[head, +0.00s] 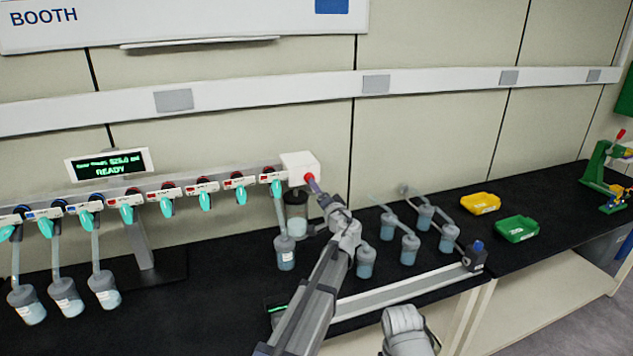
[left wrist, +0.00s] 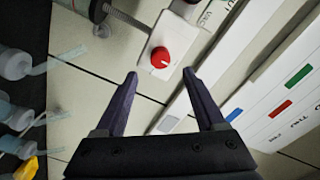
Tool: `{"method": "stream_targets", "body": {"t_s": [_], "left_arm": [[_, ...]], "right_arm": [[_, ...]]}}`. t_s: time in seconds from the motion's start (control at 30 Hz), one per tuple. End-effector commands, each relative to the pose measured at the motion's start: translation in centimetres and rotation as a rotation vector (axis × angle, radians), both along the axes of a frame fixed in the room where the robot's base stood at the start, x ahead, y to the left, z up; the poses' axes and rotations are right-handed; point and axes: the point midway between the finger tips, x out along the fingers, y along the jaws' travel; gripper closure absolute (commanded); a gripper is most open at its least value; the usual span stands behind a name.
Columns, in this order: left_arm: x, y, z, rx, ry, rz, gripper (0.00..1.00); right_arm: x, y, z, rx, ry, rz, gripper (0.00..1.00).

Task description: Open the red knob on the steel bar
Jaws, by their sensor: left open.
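The red knob (head: 309,178) sits on a white box (head: 298,160) at the right end of the steel bar (head: 150,186). In the left wrist view the round red knob (left wrist: 160,57) is on its white plate, just beyond and between my fingertips. My left gripper (head: 313,184) reaches up to the knob in the head view. It is open in the left wrist view (left wrist: 160,73), with its two dark fingers apart and nothing between them. The fingers partly cover the knob in the head view.
Several teal-handled valves (head: 166,207) line the bar, some with hanging flasks (head: 106,290). Several flasks (head: 366,262) stand right of my arm. Yellow (head: 480,203) and green (head: 517,229) bins lie on the black bench.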

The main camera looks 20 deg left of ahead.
Motion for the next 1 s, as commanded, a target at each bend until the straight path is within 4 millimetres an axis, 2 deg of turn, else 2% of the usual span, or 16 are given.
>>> {"method": "stream_targets", "body": {"t_s": [0.4,0.53,0.77,1.0], "left_arm": [[5.1,3.4,0.0,-0.001,0.001,0.002,0.28],[5.8,3.8,0.0,0.0,0.0,0.001,0.28],[5.7,3.9,0.0,0.0,0.0,0.001,0.28],[5.7,3.9,0.0,0.0,0.0,0.001,0.55]], "right_arm": [[0.0,0.0,0.0,0.0,0.0,0.0,0.5],[0.0,0.0,0.0,0.0,0.0,0.0,0.5],[0.0,0.0,0.0,0.0,0.0,0.0,0.5],[0.0,0.0,0.0,0.0,0.0,0.0,0.5]]}}
